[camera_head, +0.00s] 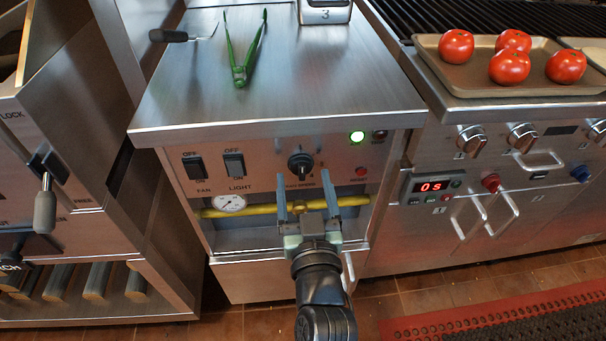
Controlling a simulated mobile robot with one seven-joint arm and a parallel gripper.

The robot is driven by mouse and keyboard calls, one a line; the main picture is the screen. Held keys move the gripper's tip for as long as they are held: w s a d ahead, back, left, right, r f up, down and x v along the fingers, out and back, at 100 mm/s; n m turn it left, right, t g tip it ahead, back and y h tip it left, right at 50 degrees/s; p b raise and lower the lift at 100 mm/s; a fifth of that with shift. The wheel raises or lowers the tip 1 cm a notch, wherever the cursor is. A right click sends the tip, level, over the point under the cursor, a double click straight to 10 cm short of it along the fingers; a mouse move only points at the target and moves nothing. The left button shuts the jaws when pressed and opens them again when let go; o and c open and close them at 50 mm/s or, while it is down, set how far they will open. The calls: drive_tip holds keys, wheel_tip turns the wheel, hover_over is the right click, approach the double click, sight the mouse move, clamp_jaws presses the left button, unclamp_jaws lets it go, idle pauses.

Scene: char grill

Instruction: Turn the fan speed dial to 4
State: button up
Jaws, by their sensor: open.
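The fingers stand to the left and right, just below the dial. I cannot tell whether they touch it or the panel. Nothing shows between the fingers.
FAN (193,167) and LIGHT (235,165) switches sit left of the dial. A yellow pipe (262,209) with a gauge (230,203) runs below. The steel countertop (290,95) overhangs the panel.

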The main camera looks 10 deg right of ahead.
drive_tip(key=shift+w, duration=0.95)
clamp_jaws()
